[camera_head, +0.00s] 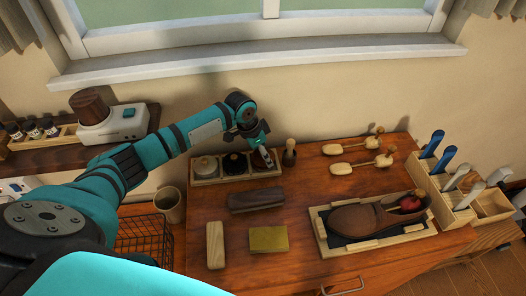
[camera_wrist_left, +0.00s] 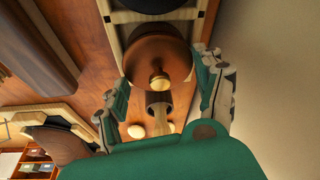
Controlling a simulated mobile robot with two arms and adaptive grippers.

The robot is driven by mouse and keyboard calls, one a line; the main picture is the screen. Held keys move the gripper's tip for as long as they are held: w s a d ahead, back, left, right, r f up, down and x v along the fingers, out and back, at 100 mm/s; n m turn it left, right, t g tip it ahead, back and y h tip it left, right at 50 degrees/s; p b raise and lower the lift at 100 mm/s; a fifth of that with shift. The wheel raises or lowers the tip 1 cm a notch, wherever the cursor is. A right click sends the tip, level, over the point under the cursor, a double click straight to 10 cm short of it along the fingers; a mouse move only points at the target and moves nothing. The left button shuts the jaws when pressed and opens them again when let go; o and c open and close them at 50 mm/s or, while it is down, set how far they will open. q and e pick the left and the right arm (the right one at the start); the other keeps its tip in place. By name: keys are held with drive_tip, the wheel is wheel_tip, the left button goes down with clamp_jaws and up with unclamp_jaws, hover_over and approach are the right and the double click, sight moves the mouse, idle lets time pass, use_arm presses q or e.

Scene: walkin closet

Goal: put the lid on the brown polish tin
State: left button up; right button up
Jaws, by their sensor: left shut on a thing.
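A wooden tray (camera_head: 222,178) holds a row of round polish tins. A pale tin (camera_head: 205,166) and a black tin (camera_head: 235,163) sit in its left and middle compartments. My left gripper (camera_head: 264,157) is over the right compartment and largely hides what is there. In the wrist view, my left gripper (camera_wrist_left: 162,78) is shut on a round brown lid (camera_wrist_left: 145,62) with a brass knob, one finger at each side. The lid is over the tray's end compartment and covers the brown tin. I cannot tell whether it touches the tin. My right gripper is not in view.
A wooden-handled dauber (camera_head: 290,153) stands just right of the tray. A dark brush (camera_head: 256,198), pale block (camera_head: 215,244) and yellow cloth (camera_head: 268,239) lie in front. A shoe (camera_head: 372,218) rests in a wooden frame. Two shoe trees (camera_head: 355,168) lie behind it.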

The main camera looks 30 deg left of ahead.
use_arm(q)
drive_tip(key=shift+p, duration=0.3)
idle(0.5)
drive_tip(key=shift+f, duration=0.15)
idle(0.5)
drive_tip(key=shift+p, duration=0.55)
idle(0.5)
drive_tip(key=o, duration=0.9)
drive_tip(key=shift+o, duration=0.6)
